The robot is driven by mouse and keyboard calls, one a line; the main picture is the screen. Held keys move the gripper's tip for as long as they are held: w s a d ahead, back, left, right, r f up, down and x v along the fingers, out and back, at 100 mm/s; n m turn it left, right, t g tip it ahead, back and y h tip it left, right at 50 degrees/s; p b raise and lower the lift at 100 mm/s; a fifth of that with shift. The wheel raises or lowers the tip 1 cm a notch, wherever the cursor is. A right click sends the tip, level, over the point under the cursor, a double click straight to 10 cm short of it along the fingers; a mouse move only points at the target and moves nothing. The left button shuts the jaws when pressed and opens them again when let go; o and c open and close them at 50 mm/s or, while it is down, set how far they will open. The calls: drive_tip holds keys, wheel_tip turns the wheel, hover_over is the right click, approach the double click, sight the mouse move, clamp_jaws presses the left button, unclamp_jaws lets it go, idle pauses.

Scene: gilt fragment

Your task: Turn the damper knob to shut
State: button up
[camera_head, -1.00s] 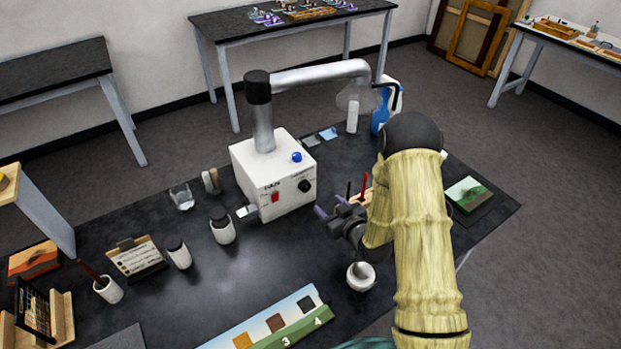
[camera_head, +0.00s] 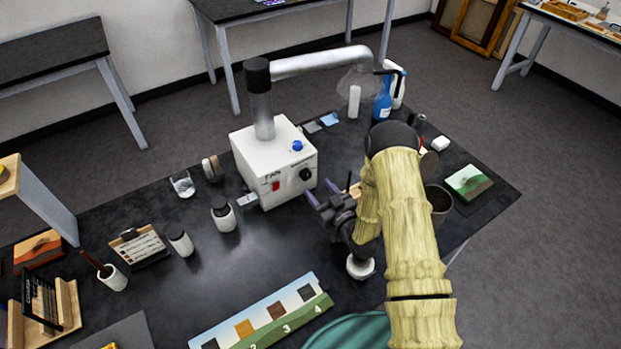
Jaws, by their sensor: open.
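The white fan box (camera_head: 262,180) stands on the dark workbench, with a duct arm rising from its top. The black round damper knob (camera_head: 306,174) is on its right front face, under a small label too tiny to read. A red switch (camera_head: 276,186) is to the knob's left and a blue button (camera_head: 297,146) is on top. My gripper (camera_head: 319,190) is open, its two purple fingers pointing at the box just below and right of the knob. The fingers look empty and apart from the knob; the exact gap is hard to judge. The knob's pointer is too small to read.
A small white round-topped item (camera_head: 360,267) stands below my gripper. A dark cup (camera_head: 438,203) is right of my arm. Dark-and-white jars (camera_head: 223,217) stand left of the box. A numbered color strip (camera_head: 262,318) lies in front. The bench between strip and box is clear.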

sight(307, 176)
drive_tip(key=p+x, duration=0.1)
drive_tip(key=x, duration=0.3)
drive_tip(key=shift+a+r, duration=0.1)
drive_tip(key=shift+a, duration=0.05)
drive_tip(key=shift+w+a+p, duration=0.3)
drive_tip(key=shift+w+a, duration=0.05)
drive_tip(key=shift+w, duration=0.25)
drive_tip(key=c, duration=0.9)
drive_tip(key=shift+c, duration=0.2)
